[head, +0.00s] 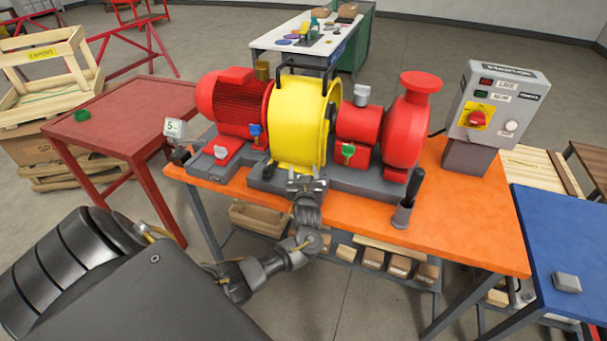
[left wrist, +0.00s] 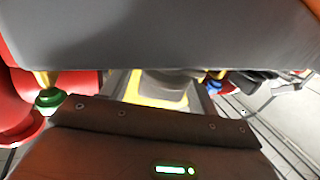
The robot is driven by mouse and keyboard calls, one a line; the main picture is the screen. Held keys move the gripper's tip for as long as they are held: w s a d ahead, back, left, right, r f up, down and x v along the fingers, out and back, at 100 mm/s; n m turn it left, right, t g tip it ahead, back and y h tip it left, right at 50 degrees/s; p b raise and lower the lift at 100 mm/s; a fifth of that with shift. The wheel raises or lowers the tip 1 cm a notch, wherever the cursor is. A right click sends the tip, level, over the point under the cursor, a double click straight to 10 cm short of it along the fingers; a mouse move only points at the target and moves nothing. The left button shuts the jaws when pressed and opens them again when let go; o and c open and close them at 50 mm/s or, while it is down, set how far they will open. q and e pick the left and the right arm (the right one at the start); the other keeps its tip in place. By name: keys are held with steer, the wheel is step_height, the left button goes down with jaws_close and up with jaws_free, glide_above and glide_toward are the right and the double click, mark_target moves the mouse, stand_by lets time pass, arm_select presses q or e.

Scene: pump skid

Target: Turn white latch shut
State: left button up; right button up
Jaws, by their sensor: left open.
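The yellow guard (head: 298,125) stands in the middle of the pump skid, between the red motor and the red pump. My left gripper (head: 306,183) is open at the low front of the guard, over the front edge of the grey skid base. I cannot make out a white latch for sure in the head view; the gripper covers that part of the guard. In the left wrist view a strip of the yellow guard (left wrist: 150,101) shows past the gripper body, with a pale grey-white piece above it. I cannot tell whether the jaws touch anything. My right gripper is not in view.
A black holder (head: 402,214) stands on the orange table (head: 465,222) at right, before the control box (head: 495,100). A red table (head: 120,125) is at left.

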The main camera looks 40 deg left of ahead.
arm_select(q)
steer(key=b+v, duration=0.1)
steer(key=v, duration=0.9)
steer(key=shift+s+d+b, duration=0.25)
steer(key=shift+s+b, duration=0.05)
steer(key=shift+b, duration=0.05)
